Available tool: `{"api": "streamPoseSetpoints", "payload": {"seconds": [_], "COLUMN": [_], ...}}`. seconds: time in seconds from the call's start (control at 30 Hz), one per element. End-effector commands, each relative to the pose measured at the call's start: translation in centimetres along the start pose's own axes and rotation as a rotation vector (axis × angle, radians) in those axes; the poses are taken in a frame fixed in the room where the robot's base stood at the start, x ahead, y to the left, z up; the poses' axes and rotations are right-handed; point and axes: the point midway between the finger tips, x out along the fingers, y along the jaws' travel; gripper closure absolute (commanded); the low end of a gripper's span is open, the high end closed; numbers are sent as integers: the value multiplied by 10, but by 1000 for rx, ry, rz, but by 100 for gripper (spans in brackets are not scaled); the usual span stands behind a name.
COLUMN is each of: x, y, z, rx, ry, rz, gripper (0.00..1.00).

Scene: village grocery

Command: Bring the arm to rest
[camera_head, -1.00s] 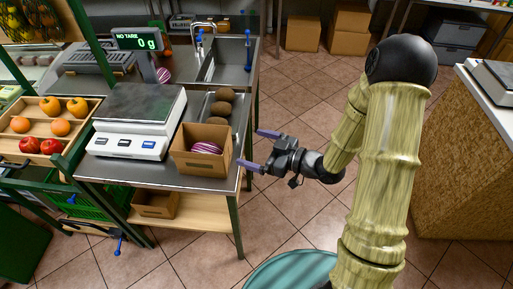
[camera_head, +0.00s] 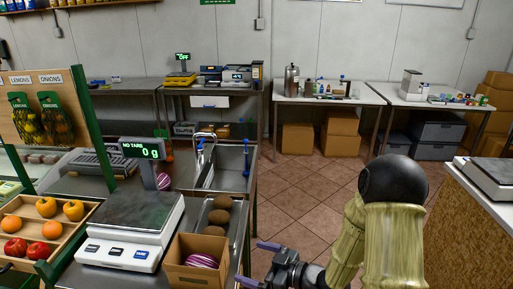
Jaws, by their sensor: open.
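My gripper (camera_head: 258,264) shows at the bottom edge of the head view, just right of the near metal table. Its purple-tipped fingers are apart and nothing is between them. Part of the gripper is cut off by the frame edge. The fingers point left toward a cardboard box (camera_head: 188,274) on the table corner, with a small gap that I cannot judge exactly. The box holds a purple-and-white striped round item (camera_head: 202,260). My arm is bent, with its black elbow joint high at the right.
A scale (camera_head: 130,250) reading 0 g and a tray of brown round items (camera_head: 215,216) stand on the near table (camera_head: 245,205). A fruit crate (camera_head: 78,238) is at left. A cork-sided counter (camera_head: 462,235) with another scale stands at right. Tiled floor between is clear.

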Motion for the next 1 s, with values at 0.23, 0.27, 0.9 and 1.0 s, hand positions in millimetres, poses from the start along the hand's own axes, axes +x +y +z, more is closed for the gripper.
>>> {"api": "streamPoseSetpoints", "payload": {"seconds": [0.23,0.27,0.9,1.0], "x": [-20,-25,-180,-192], "y": [35,40,13,-10], "z": [9,10,-10,-16], "rx": [-13,-7,558,685], "ry": [-292,-335,-960,-1001], "rz": [202,235,795,817], "gripper": [0,0,0,0]}}
